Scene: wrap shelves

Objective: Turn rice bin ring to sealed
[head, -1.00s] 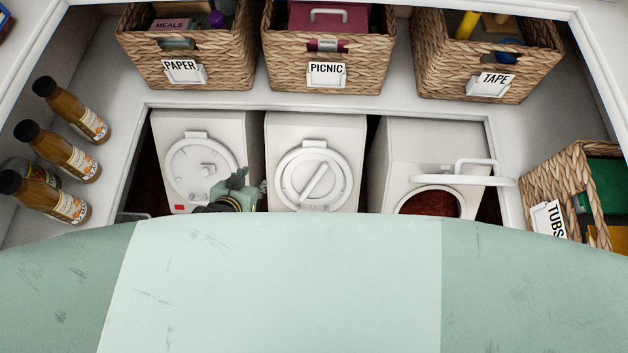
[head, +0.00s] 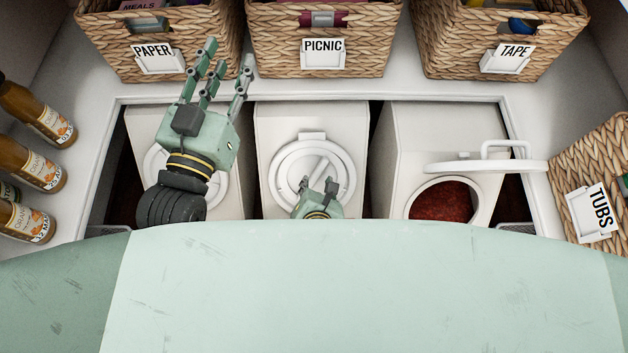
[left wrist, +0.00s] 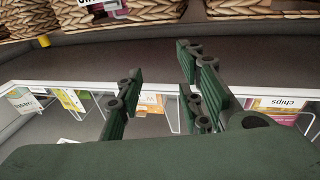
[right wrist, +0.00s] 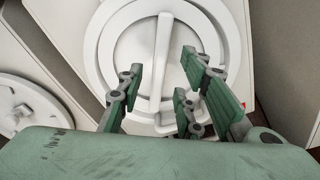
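Three white bins stand in the lower opening. No bin name is readable, so I cannot tell which is the rice bin. The middle bin (head: 270,125) has a round lid with a ring (head: 282,190) and a diagonal bar (head: 316,174). In the right wrist view the bar (right wrist: 162,60) looks upright. My right gripper (head: 318,188) is open in front of this lid, with fingers (right wrist: 165,88) on either side of the bar; contact is not clear. My left gripper (head: 218,68) is open and empty, raised before the left bin (head: 145,125), partly hiding its lid.
The right bin (head: 405,130) is open, with red contents (head: 440,200) and a lid swung outward (head: 485,166). Wicker baskets labelled PAPER (head: 105,50), PICNIC (head: 275,45) and TAPE (head: 445,40) stand above. Bottles (head: 35,115) stand left; a TUBS basket (head: 600,160) stands right.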

